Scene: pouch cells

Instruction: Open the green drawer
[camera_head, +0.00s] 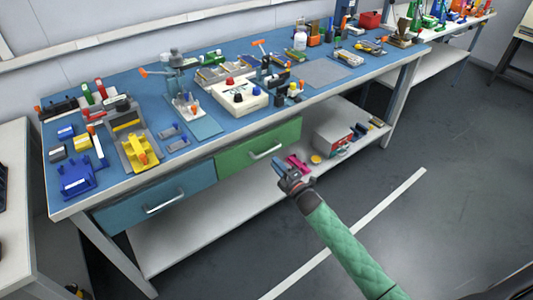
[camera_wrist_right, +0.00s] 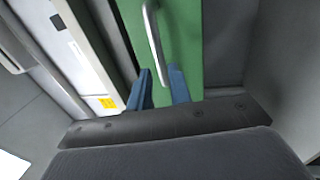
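The green drawer (camera_head: 235,160) is under the front edge of the blue-topped workbench, right of a blue drawer. Its front looks flush with the bench, so it looks shut. Its silver bar handle (camera_head: 266,152) is on the middle of the front. My left gripper does not show.
The blue drawer (camera_head: 130,205) with its own handle is to the left. A white lower shelf (camera_head: 200,222) carries a box (camera_head: 333,138) and small items on its right. The benchtop (camera_head: 205,128) is crowded with tools and fixtures. The grey floor in front is clear.

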